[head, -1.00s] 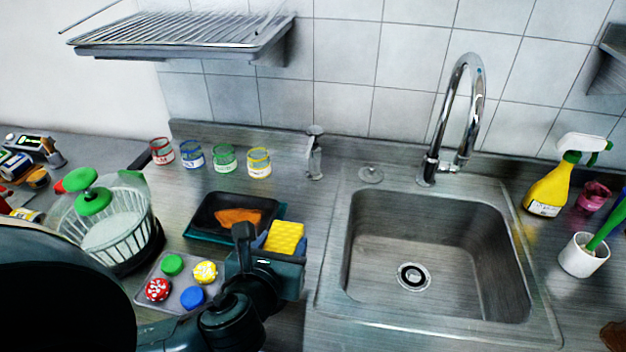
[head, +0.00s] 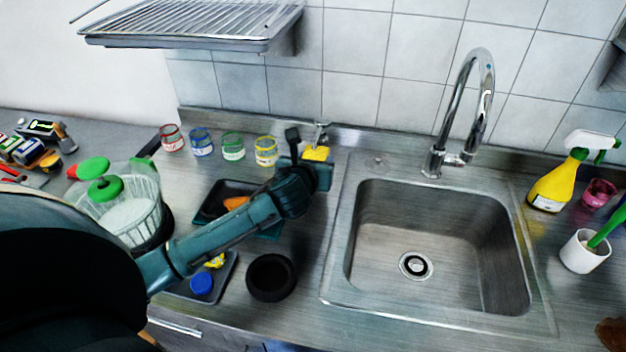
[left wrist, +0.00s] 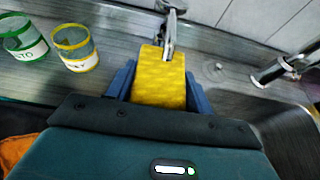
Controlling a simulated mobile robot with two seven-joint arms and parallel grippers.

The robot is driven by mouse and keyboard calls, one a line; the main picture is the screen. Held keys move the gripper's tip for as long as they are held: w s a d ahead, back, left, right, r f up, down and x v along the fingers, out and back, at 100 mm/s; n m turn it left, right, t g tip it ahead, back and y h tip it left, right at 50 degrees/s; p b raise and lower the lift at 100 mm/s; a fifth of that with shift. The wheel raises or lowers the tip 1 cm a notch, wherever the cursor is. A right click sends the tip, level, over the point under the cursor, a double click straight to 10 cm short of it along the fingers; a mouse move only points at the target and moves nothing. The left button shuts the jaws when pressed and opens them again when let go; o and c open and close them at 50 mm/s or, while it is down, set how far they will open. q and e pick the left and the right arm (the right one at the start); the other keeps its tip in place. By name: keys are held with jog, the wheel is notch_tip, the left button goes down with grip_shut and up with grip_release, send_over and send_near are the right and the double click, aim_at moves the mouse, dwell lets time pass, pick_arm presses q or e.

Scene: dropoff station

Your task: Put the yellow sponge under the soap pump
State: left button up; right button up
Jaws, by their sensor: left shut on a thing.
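The yellow sponge (head: 316,154) is held by my left gripper (head: 309,169), at the back of the counter left of the sink. In the left wrist view the sponge (left wrist: 158,80) lies between two blue fingers, shut on its sides. The metal soap pump (head: 321,134) stands upright just behind the sponge, and its lower part is hidden. In the left wrist view the spout of the pump (left wrist: 170,32) overlaps the sponge's far end. I cannot tell the height gap between them. My right gripper is not in view.
Several glass jars with coloured rims, the nearest a yellow-rimmed jar (head: 266,151), stand left of the sponge. A black tray (head: 213,206) lies under my left arm. A round black dish (head: 271,277) is near the front edge. The sink (head: 345,275) is empty, with a tall faucet (head: 433,160).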

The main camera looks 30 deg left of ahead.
pick_arm(q)
jog(key=f, duration=0.5)
jog(key=shift+s+f, duration=0.2)
jog(key=shift+f, duration=0.15)
jog(key=shift+w+f, duration=0.2)
jog(key=shift+f, duration=0.2)
jog(key=o, duration=1)
jog(key=shift+f, duration=0.1)
jog(key=v, duration=1.2)
